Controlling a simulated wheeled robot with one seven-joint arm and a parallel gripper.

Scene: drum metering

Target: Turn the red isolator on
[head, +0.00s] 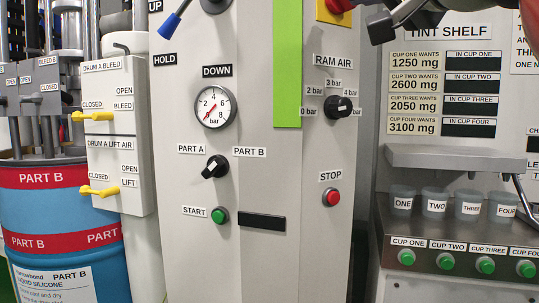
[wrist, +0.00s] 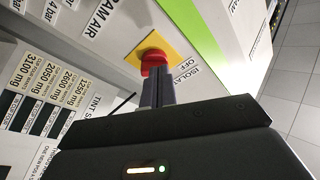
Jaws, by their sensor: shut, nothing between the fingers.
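The red isolator knob (wrist: 154,62) sits on a yellow square plate (wrist: 147,45) in the wrist view. A partly hidden label starting "ISOLA" (wrist: 188,72) is beside the plate. In the head view the red isolator (head: 340,5) shows only at the top edge, cut off by the frame. My gripper (wrist: 157,82) has its dark fingers together and empty, directly in front of the knob. The fingertips overlap the knob's lower part in the picture; I cannot tell whether they touch it. The knob's handle position is hidden.
Below the isolator on the grey cabinet are the RAM AIR selector (head: 340,107) and the red STOP button (head: 333,198). A green strip (head: 287,65) runs beside them. The tint shelf (head: 455,157) with several cups stands to the right.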

